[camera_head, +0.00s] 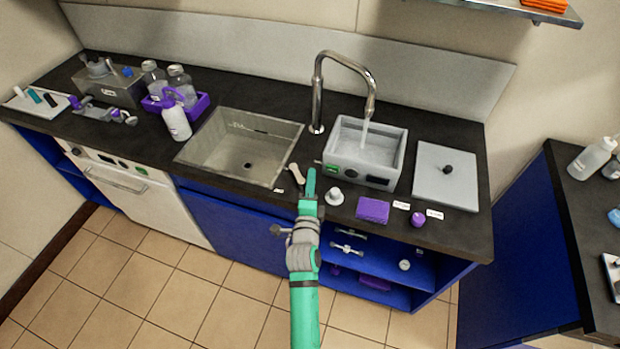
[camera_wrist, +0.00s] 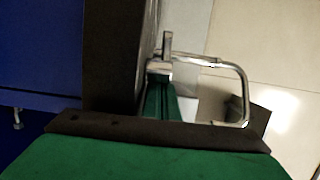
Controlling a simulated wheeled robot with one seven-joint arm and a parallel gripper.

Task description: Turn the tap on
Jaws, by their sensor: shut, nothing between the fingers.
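The chrome tap (camera_head: 317,95) rises from the counter behind the grey tub, its spout arching to the right. A pale stream like running water (camera_head: 364,134) falls from the spout into the tub. In the wrist view the tap (camera_wrist: 243,88) lies sideways as a curved tube, with a short lever-like stub (camera_wrist: 166,42) near its base. My gripper (camera_head: 311,178) is shut and empty, at the counter's front, left of the tub and in front of the tap. In the wrist view its green fingers (camera_wrist: 160,98) point towards the tap base and overlap it; contact cannot be told.
The grey tub (camera_head: 396,164) stands right of the sunken sink (camera_head: 201,151). A white stopper (camera_head: 334,196), purple sponge (camera_head: 373,209) and small purple knob (camera_head: 417,219) lie along the front edge. A lidded grey plate (camera_head: 460,188) is at right. Bottles (camera_head: 176,122) stand left.

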